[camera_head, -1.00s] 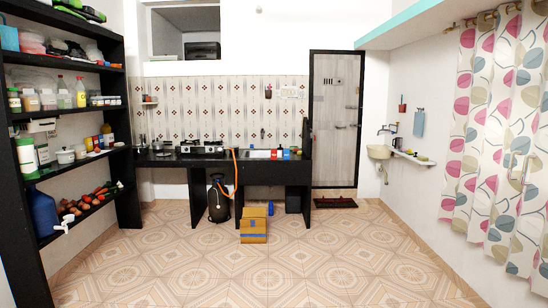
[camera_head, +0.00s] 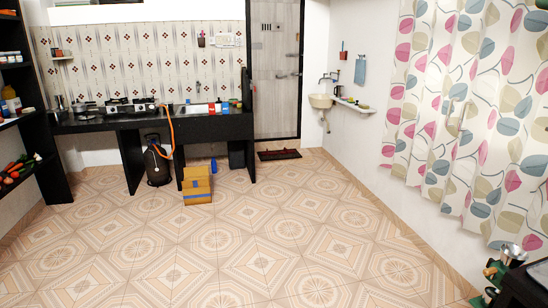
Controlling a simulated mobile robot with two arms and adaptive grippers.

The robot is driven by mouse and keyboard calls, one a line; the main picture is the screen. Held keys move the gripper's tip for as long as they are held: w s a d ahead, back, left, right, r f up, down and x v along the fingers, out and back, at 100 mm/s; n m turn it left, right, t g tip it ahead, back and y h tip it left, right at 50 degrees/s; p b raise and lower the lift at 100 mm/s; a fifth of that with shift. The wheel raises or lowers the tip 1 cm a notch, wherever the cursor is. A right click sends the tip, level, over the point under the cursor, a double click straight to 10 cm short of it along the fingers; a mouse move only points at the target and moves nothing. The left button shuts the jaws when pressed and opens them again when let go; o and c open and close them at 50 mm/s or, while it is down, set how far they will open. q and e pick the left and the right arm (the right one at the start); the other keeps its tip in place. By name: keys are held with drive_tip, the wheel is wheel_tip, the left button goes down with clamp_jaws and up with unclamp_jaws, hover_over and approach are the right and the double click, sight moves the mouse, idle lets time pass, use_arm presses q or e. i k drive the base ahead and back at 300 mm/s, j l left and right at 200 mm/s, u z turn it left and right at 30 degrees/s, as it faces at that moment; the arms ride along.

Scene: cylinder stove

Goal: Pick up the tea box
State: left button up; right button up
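I cannot pick out the tea box with certainty. Small red and blue items (camera_head: 219,107) stand near the right end of the black kitchen counter (camera_head: 95,126), too small to identify. A large cardboard box (camera_head: 197,186) with a blue band sits on the floor in front of the counter. Neither of my grippers shows in the head view.
A gas cylinder (camera_head: 158,168) with an orange hose stands under the counter, below the stove (camera_head: 130,106). A dark shelf (camera_head: 50,170) is at left. A dark surface with metal ware (camera_head: 510,252) is at the lower right. The tiled floor (camera_head: 215,245) is largely clear.

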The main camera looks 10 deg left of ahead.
sight(211, 110)
drive_tip(key=i+u, duration=0.3)
drive_tip(key=i, duration=5.6)
drive_tip(key=j, duration=0.1)
